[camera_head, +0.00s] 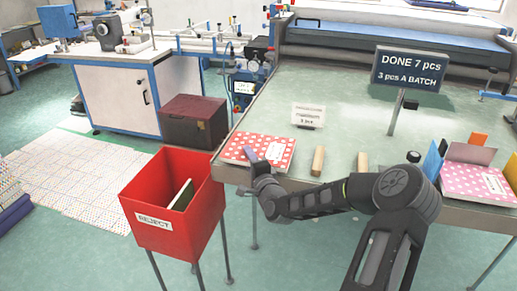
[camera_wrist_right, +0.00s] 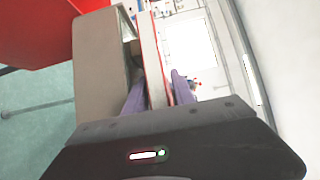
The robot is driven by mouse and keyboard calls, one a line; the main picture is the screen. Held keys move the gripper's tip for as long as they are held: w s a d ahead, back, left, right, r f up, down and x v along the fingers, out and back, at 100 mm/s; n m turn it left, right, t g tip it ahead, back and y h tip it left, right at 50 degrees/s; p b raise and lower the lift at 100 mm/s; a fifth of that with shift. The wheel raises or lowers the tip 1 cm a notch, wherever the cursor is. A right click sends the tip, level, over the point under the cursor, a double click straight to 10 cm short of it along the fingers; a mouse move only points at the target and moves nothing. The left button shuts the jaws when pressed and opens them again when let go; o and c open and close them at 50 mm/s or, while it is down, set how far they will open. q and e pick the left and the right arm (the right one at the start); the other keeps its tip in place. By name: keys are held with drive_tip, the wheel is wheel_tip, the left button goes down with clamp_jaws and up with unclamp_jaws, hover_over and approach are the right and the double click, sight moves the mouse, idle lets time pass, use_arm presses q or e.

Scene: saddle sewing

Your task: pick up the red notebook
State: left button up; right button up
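The red notebook (camera_head: 237,149), with white dots and a pale label, lies flat at the front left corner of the table (camera_head: 240,175). My right gripper (camera_head: 252,156) is at its front edge, with one finger over the cover. In the right wrist view the notebook's edge (camera_wrist_right: 154,62), pale pages with a red line, runs between the two fingers (camera_wrist_right: 158,90). Both fingers appear to press against it, one on each side. The far part of the lower finger is hidden in the head view. My left gripper is not in view.
A red reject bin (camera_head: 150,195) on legs stands left of the table corner. Two wooden blocks (camera_head: 318,161) lie right of the notebook. Another dotted notebook (camera_head: 465,183) lies in a holder at right. A small sign (camera_head: 308,116) and a display (camera_head: 410,68) stand behind.

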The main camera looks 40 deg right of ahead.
drive_tip(key=shift+w, duration=0.1)
drive_tip(key=shift+c, duration=0.4)
clamp_jaws()
drive_tip(key=shift+r, duration=0.1)
idle(1.2)
